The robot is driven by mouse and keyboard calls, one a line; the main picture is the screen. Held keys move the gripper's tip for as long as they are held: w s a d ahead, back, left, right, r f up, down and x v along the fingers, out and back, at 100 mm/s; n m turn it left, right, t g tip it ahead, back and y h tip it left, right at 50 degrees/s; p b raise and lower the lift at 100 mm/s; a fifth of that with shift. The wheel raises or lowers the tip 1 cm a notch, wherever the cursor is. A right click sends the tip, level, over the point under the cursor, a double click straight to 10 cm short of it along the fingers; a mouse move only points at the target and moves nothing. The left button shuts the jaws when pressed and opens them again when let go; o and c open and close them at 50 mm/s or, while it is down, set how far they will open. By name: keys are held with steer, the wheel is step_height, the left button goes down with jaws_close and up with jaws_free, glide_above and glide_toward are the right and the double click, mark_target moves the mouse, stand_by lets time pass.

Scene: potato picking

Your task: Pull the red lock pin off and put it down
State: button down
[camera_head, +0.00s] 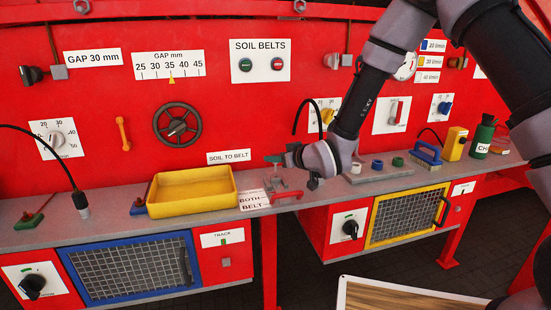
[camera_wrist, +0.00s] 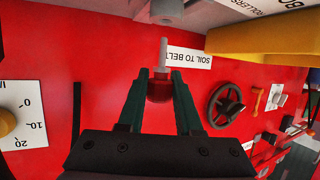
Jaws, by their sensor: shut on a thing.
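My gripper (camera_wrist: 159,84) is shut on the red lock pin (camera_wrist: 159,92) in the wrist view. Its green fingers press the red head from both sides. The pin's grey shaft (camera_wrist: 163,54) sticks out beyond the fingertips, bare along its length, towards a grey round part (camera_wrist: 167,10) at the top edge. A small gap shows between shaft tip and that part. In the head view my gripper (camera_head: 272,159) is above the bench, over a grey fixture (camera_head: 275,181) with a red handle (camera_head: 287,195). The pin is too small to make out there.
A yellow tray (camera_head: 192,206) stands on the grey bench (camera_head: 110,219) to the left. A handwheel (camera_head: 177,124) is on the red panel behind. A grey block with rings (camera_head: 378,174) and a blue brush (camera_head: 426,156) are to the right.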

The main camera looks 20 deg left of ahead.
mark_target(275, 152)
steer(key=shift+r, duration=0.1)
steer(key=shift+r, duration=1.4)
steer(key=shift+r, duration=1.5)
steer(key=shift+r, duration=1.5)
steer(key=shift+r, duration=0.1)
step_height(275, 152, up, 3)
steer(key=shift+f, duration=0.1)
